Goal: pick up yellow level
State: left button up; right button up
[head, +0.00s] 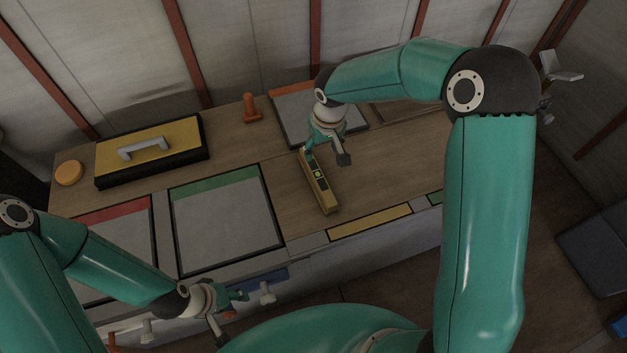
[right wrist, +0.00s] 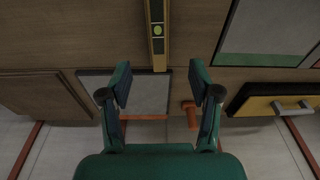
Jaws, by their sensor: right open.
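The yellow level (head: 320,186) lies on the wooden worktop, its long side running away from me, with a small green vial in its top. It also shows in the right wrist view (right wrist: 158,32), at the top centre. My right gripper (head: 327,155) is open and empty, above the level's far end. In the right wrist view, its two fingers (right wrist: 159,84) are spread apart, with the end of the level in line with the gap between them. My left gripper (head: 230,312) appears open and empty, in front of the worktop's near edge.
A yellow and black case (head: 172,145) with a grey handle, an orange disc (head: 69,173) and an orange cone-like piece (head: 252,108) stand on the left and back. Red-edged and green-edged grey panels (head: 228,228) lie left of the level. Bare wood lies to its right.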

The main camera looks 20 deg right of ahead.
send_near(318, 174)
jog(key=f, duration=0.5)
jog(key=shift+w+a+p, duration=0.1)
jog(key=shift+w+p, duration=0.3)
jog(key=shift+f, duration=0.65)
jog(key=f, duration=0.2)
jog(key=f+p, duration=0.1)
jog(key=f, duration=0.1)
jog(key=shift+w+a, duration=0.1)
jog(key=shift+w, duration=0.3)
jog(key=shift+c, duration=0.3)
grip_shut()
